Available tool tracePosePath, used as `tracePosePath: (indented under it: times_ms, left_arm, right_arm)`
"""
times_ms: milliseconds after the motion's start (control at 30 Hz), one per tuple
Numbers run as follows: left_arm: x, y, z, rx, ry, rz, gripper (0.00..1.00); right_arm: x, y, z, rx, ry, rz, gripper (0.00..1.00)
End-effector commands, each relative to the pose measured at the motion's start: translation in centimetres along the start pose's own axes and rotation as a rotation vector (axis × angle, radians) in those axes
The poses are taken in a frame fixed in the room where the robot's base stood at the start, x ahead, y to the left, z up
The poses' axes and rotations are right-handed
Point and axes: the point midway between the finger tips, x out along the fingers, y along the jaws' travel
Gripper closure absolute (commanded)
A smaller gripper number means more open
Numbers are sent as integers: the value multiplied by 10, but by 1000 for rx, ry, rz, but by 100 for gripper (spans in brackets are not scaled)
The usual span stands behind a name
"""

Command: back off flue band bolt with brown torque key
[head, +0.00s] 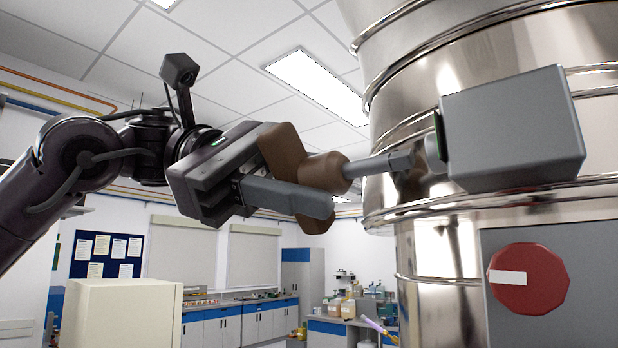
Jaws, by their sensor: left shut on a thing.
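My left gripper (290,172) is shut on the brown torque key (325,172), gripping its brown handle. The key's metal shaft points right, with a dark grey socket (392,163) at its end. The flue band bolt (433,153) sticks out from the left side of a grey block (515,130) on the shiny metal flue (420,90). The socket's end is close to the bolt head and roughly in line with it; I cannot tell whether they touch. My right gripper is not in view.
Below the block is a grey panel with a red round knob (528,278) bearing a white mark. A cream box (120,312) stands at the lower left. Lab counters (240,320) and a bench with bottles are far behind.

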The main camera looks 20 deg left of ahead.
Motion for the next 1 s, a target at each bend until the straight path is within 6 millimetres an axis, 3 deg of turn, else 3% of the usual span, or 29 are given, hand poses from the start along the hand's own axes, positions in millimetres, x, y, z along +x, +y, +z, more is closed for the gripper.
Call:
tracePosePath:
  times_ms: [533, 1000]
  left_arm:
    - [0, 0, 1, 1, -1, 1, 100]
    - [13, 0, 5, 0, 0, 0, 100]
  right_arm:
    - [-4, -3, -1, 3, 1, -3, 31]
    - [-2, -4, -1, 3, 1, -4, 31]
